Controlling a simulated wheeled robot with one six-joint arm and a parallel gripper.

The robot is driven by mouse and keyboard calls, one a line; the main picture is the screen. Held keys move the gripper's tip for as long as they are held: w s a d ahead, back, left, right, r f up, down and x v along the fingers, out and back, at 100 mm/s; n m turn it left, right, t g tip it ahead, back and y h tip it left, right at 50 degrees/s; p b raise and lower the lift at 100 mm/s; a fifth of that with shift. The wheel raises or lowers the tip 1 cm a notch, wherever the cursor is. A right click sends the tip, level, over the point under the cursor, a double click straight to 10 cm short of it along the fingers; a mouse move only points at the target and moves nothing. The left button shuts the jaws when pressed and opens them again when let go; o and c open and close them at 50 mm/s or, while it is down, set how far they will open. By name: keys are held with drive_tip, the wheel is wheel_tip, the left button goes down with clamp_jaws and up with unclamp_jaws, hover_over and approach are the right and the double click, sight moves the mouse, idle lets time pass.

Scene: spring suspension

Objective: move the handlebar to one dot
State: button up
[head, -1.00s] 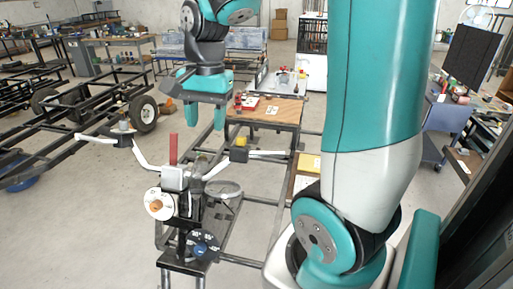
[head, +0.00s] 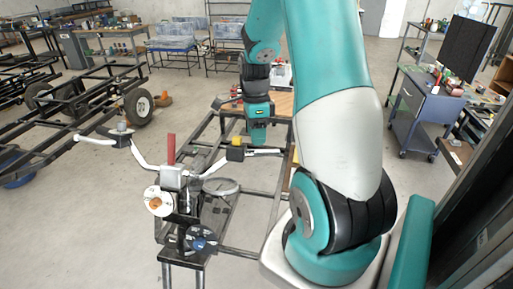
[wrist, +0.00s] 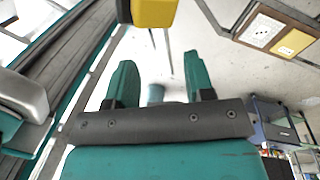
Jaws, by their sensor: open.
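My gripper (head: 258,141) is open and appears close to the right grip, seen edge-on. In the wrist view my gripper (wrist: 160,85) shows two spread teal fingers with nothing clearly held; the yellow block (wrist: 154,12) is beyond them.
A wheeled chassis (head: 75,105) stands at the left and a blue tool cart (head: 420,110) at the right. The pale floor (head: 75,230) at front left is clear.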

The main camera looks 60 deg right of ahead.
sight(257, 150)
drive_tip(key=f, duration=0.5)
drive_tip(key=shift+s+a+f+p, duration=0.3)
drive_tip(key=shift+f+p, duration=0.05)
clamp_jaws()
